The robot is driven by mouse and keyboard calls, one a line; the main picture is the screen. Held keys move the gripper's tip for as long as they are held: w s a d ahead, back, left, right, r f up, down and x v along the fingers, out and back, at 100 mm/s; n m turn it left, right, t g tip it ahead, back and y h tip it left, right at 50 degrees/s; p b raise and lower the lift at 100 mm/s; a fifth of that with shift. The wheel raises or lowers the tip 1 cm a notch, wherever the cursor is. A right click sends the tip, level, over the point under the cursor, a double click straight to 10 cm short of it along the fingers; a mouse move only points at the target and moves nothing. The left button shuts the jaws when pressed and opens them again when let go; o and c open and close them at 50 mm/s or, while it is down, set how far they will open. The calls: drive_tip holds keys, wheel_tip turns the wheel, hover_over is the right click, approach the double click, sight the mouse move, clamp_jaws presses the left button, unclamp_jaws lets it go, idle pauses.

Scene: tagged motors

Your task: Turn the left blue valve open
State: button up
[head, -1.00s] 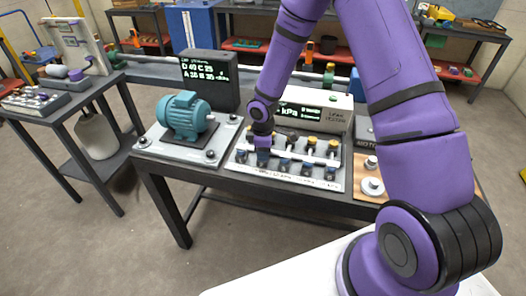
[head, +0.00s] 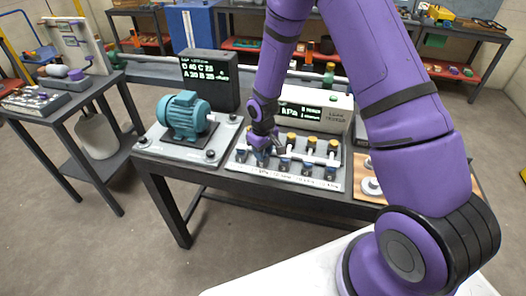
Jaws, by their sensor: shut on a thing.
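A grey valve board (head: 240,164) lies on the dark table, with a row of blue valves along its front and yellow ones behind. My gripper (head: 263,152) is at the left end of the blue row, pointing down. It is shut on the left blue valve (head: 262,161), which is mostly hidden by the fingers. Another blue valve (head: 285,168) stands just to its right, with more further right. The yellow valves (head: 312,141) are behind them, clear of the gripper.
A teal motor (head: 184,116) sits on a grey plate to the left. A dark display box (head: 209,80) and a white kPa display box (head: 318,110) stand behind the board. My arm hides part of the table's right side.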

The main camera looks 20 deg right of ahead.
drive_tip(key=shift+m, duration=0.3)
drive_tip(key=o, duration=0.9)
wheel_tip(320, 180, up, 11)
drive_tip(key=shift+f, duration=0.1)
idle(0.6)
